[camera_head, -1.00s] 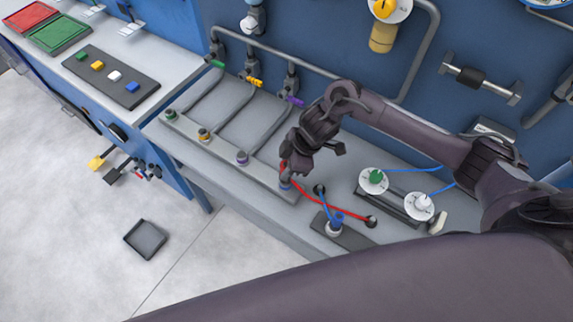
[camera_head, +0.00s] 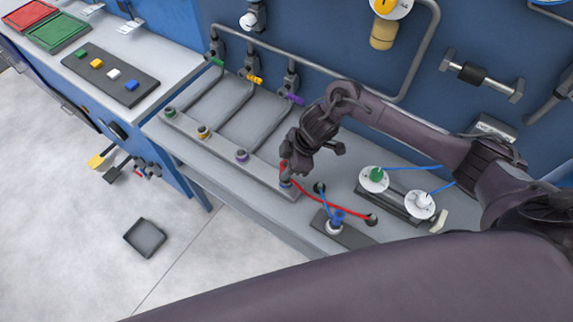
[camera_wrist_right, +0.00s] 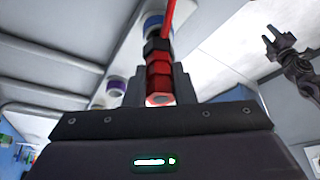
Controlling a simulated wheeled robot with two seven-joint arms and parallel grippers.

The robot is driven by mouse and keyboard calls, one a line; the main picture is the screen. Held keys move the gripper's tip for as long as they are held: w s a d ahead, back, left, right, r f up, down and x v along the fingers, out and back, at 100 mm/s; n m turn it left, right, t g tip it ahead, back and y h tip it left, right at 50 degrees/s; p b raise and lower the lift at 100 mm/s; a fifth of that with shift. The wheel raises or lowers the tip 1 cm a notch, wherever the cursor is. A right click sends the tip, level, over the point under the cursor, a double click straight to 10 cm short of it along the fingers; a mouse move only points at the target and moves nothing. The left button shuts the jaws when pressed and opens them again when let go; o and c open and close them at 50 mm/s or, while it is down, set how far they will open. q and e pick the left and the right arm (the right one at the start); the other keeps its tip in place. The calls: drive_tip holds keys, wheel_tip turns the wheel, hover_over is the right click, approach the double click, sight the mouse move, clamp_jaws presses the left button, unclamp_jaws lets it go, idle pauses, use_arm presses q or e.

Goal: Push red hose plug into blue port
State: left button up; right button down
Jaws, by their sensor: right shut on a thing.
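My right gripper (camera_head: 286,174) is low over the front end of the grey rail, at the blue port (camera_head: 286,184). In the right wrist view it is shut on the red hose plug (camera_wrist_right: 158,72), a red and black ribbed piece between the fingers. The plug's dark end is at the blue-ringed port (camera_wrist_right: 152,22) and lines up with it. I cannot tell how deep it sits. The red hose (camera_head: 335,207) runs from the plug to a dark socket on the bench. My left gripper (camera_wrist_right: 280,39) shows in the right wrist view, apparently open and empty, away from the ports.
Purple (camera_head: 242,156), yellow (camera_head: 203,132) and green (camera_head: 170,114) ports line the same rail, with grey pipes behind. A blue plug (camera_head: 337,217) on a dark block stands close by on the right. A dark tray (camera_head: 145,238) lies on the floor.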

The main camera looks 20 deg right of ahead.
drive_tip(key=shift+f+b, duration=0.3)
drive_tip(key=shift+f, duration=0.45)
drive_tip(key=c, duration=1.1)
unclamp_jaws()
drive_tip(key=shift+r, duration=0.15)
